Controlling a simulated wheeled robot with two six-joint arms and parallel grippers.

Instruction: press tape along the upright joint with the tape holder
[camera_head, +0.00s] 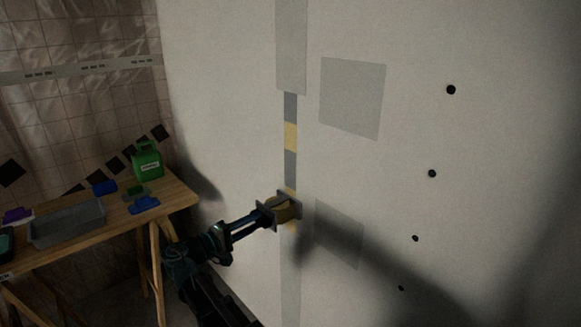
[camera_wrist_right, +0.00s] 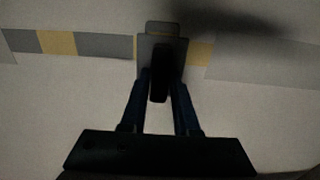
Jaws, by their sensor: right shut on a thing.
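The upright joint runs down the pale wall panel (camera_head: 400,40). Its middle is a narrow strip of grey and yellow sections (camera_head: 291,137), with a wider light grey band (camera_head: 291,45) above and another (camera_head: 290,285) below. My right gripper (camera_head: 262,215) is shut on the tape holder (camera_head: 284,208), which is at the strip's lower part, against or very close to the panel. In the right wrist view the holder (camera_wrist_right: 173,42) sits between the fingers and covers part of the strip (camera_wrist_right: 57,43). Contact with the wall is hard to tell. My left gripper is not in view.
A wooden workbench (camera_head: 178,193) at left carries a green container (camera_head: 147,160), a grey tray (camera_head: 66,226) and small blue items (camera_head: 145,205). Grey square patches (camera_head: 351,97) and several black dots (camera_head: 451,90) mark the panel. The panel around the joint is unobstructed.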

